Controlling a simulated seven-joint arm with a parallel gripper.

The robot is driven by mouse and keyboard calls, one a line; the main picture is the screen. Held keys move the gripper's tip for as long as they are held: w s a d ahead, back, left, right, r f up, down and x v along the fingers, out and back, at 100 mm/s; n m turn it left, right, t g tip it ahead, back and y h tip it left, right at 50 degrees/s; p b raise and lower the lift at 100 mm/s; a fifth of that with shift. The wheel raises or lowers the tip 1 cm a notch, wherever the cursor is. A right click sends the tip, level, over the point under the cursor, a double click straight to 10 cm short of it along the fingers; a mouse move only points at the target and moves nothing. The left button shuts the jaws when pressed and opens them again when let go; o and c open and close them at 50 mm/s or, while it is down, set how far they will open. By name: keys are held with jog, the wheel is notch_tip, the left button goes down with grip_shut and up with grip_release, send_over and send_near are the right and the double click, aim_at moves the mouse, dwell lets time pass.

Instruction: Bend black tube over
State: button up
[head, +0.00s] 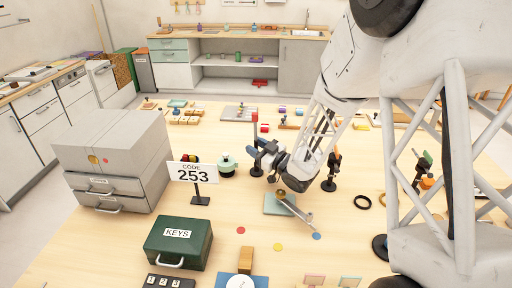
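My gripper (260,153) is dark with blue-grey parts and reaches left from the white arm near the middle of the table. It is at an upright post with a red top (254,117) and a round black base (256,171). The fingers overlap the post in this view; I cannot tell whether they touch or grip it. Another dark upright piece with an orange part (332,171) stands on a black base just right of my gripper. I cannot tell for sure which upright is the black tube; neither shows a clear bend.
A green plate with a metal lever (299,211) lies in front of my gripper. A green KEYS box (179,243) and grey drawers (112,157) are further left. Black rings (362,202) lie right.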

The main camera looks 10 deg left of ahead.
jog(key=shift+w, duration=0.2)
dwell(0.4)
jog(key=shift+w+r+m+h, duration=0.1)
jog(key=shift+w+m+h, duration=0.6)
jog(key=shift+m, duration=0.4)
jog(key=shift+g, duration=0.3)
jog(key=s+d+r+m+h, duration=0.4)
jog(key=s+d+h, duration=0.3)
jog(key=d, duration=0.5)
jog(key=s+d+r+m+h, duration=0.4)
jog(key=s+d+r+h, duration=0.2)
jog(key=s+d, duration=0.4)
jog(key=shift+d+h, duration=0.9)
jog(key=shift+d, duration=0.35)
jog(key=shift+r, duration=0.1)
jog(key=shift+c, duration=0.5)
